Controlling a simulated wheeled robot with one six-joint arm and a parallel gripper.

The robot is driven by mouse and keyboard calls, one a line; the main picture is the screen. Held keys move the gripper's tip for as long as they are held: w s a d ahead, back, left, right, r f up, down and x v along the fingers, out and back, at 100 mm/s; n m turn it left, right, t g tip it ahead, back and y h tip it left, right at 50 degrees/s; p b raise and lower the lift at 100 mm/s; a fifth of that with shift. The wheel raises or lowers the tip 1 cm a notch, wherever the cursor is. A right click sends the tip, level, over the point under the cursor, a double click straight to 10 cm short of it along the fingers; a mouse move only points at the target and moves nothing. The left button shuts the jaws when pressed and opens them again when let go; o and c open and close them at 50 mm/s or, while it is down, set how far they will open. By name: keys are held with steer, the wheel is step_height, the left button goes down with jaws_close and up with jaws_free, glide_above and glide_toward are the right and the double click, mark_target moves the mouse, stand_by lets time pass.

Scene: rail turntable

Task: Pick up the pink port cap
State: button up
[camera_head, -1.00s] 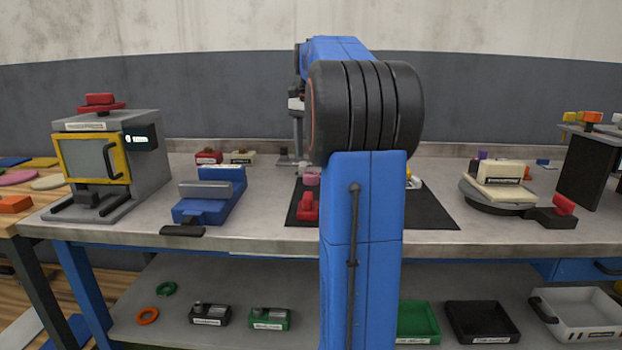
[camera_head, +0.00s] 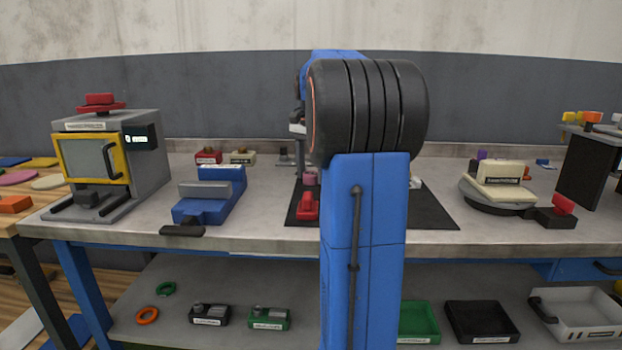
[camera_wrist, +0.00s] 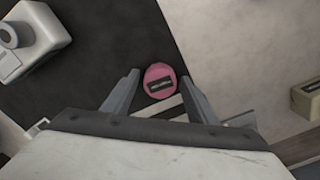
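The pink port cap (camera_wrist: 160,80) is a round pink piece with a dark label on top. In the wrist view it lies between the tips of my gripper (camera_wrist: 159,84), with a gap to each finger. The gripper is open and holds nothing; its height above the cap is hard to judge. In the head view the cap (camera_head: 310,178) shows as a small pink piece just left of my arm, behind a red part (camera_head: 307,206). My arm hides much of the area around it.
The black mat (camera_head: 436,210) lies on the grey bench. A blue fixture (camera_head: 205,208) stands to its left and a turntable (camera_head: 490,205) to its right. In the wrist view a pale grey part (camera_wrist: 30,45) is at upper left and a beige block (camera_wrist: 305,98) at right.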

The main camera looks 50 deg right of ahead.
steer(key=c, duration=0.7)
steer(key=shift+c, duration=0.2)
